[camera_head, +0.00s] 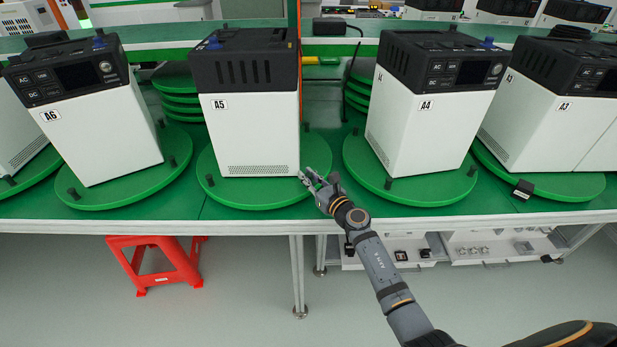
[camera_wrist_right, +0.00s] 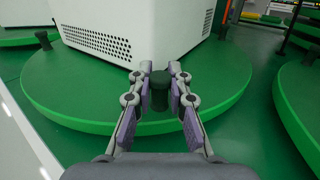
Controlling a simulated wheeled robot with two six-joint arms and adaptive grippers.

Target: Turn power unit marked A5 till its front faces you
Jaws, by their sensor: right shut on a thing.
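The power unit marked A5 (camera_head: 230,135), a white box with a black top, stands upright on a round green turntable (camera_head: 250,195). Its side toward me has vent slots and the A5 label; no screen or buttons show on it. My right gripper (camera_head: 313,180) is at the right front rim of this turntable. In the right wrist view, the gripper (camera_wrist_right: 160,84) is shut on a dark upright peg (camera_wrist_right: 159,92) on the turntable (camera_wrist_right: 75,100), near a lower corner of the unit (camera_wrist_right: 135,28). My left gripper is not in view.
Unit A6 (camera_head: 105,135) stands on a turntable to the left, and units A4 (camera_head: 415,130) and A3 (camera_head: 555,120) to the right. Neighbouring turntables lie close on both sides. A red stool (camera_head: 155,262) is under the table's front edge.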

